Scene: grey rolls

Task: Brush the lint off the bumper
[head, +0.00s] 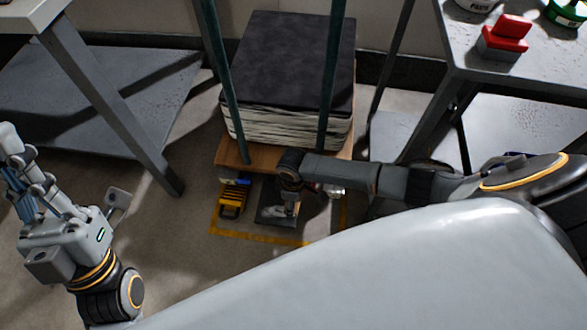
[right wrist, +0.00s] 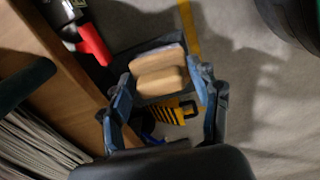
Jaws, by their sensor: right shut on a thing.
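My right gripper (right wrist: 163,95) is shut on a tan, rounded wooden block (right wrist: 160,78), likely the brush. In the head view this gripper (head: 286,200) reaches down in front of the cart's wooden deck. A dark flat tray-like piece (head: 268,218) lies on the floor below it. A yellow and black striped piece (head: 232,200), perhaps the bumper, is left of the gripper and also shows in the right wrist view (right wrist: 172,114). I cannot make out lint. My left gripper (head: 18,188) is at the far left, away from these; its fingers are unclear.
Grey tables stand on both sides; the right one (head: 540,70) holds a red object (head: 508,35). A yellow line (head: 265,238) marks the floor. A red and black object (right wrist: 92,42) lies by the deck.

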